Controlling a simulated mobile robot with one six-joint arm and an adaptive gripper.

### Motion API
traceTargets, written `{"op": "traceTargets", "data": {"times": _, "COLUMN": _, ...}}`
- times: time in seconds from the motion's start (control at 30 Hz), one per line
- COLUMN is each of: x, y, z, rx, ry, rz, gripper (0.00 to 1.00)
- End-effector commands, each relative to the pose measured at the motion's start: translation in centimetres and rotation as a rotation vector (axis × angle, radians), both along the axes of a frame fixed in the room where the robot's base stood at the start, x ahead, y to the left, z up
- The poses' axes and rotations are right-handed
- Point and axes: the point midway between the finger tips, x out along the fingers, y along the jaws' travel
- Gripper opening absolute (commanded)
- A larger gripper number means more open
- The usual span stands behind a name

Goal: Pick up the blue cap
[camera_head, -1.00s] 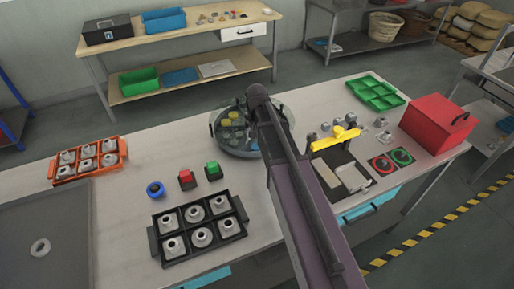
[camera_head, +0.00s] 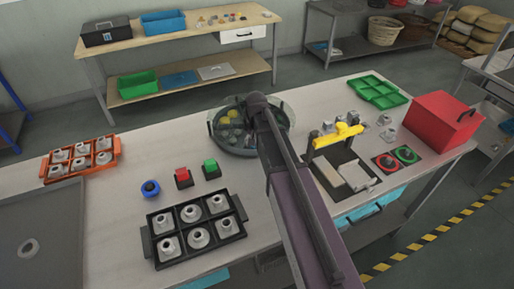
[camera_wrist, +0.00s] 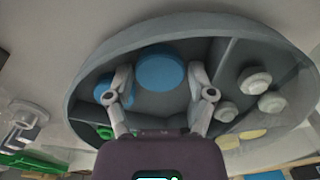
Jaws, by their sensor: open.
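In the wrist view a blue cap (camera_wrist: 161,71), round and flat-topped, sits in a compartment of the round grey tank (camera_wrist: 95,62). My gripper (camera_wrist: 161,82) is open, its two fingers spread to the left and right of this cap, with no clear grip on it. A second blue piece (camera_wrist: 127,92) shows partly behind the left finger. In the head view the tank (camera_head: 213,134) stands at the table's back middle. My arm reaches over it and hides its right part and my gripper.
Grey caps (camera_wrist: 256,80) lie in the tank's right compartment, beyond a divider. A yellow press-like fixture (camera_head: 338,134) and a red box (camera_head: 437,118) stand right of my arm. A black tray of grey parts (camera_head: 160,221) and red (camera_head: 183,178) and green (camera_head: 210,168) buttons lie left of it.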

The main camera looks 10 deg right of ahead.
Motion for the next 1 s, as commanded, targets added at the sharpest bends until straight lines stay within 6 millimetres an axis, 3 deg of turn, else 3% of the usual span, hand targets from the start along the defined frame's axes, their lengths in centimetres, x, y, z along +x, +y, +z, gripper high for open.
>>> {"op": "traceTargets", "data": {"times": 0.53, "x": 0.00, "y": 0.05, "z": 0.01, "rx": 0.000, "ry": 0.000, "rz": 0.001, "gripper": 0.70}}
{"op": "traceTargets", "data": {"times": 0.57, "x": 0.00, "y": 0.05, "z": 0.01, "rx": 0.000, "ry": 0.000, "rz": 0.001, "gripper": 0.67}}
{"op": "traceTargets", "data": {"times": 0.63, "x": 0.00, "y": 0.06, "z": 0.01, "rx": 0.000, "ry": 0.000, "rz": 0.001, "gripper": 0.47}}
{"op": "traceTargets", "data": {"times": 0.67, "x": -0.01, "y": 0.07, "z": 0.01, "rx": 0.000, "ry": 0.000, "rz": 0.001, "gripper": 0.43}}
{"op": "traceTargets", "data": {"times": 1.0, "x": 0.00, "y": 0.09, "z": 0.01, "rx": 0.000, "ry": 0.000, "rz": 0.001, "gripper": 0.42}}
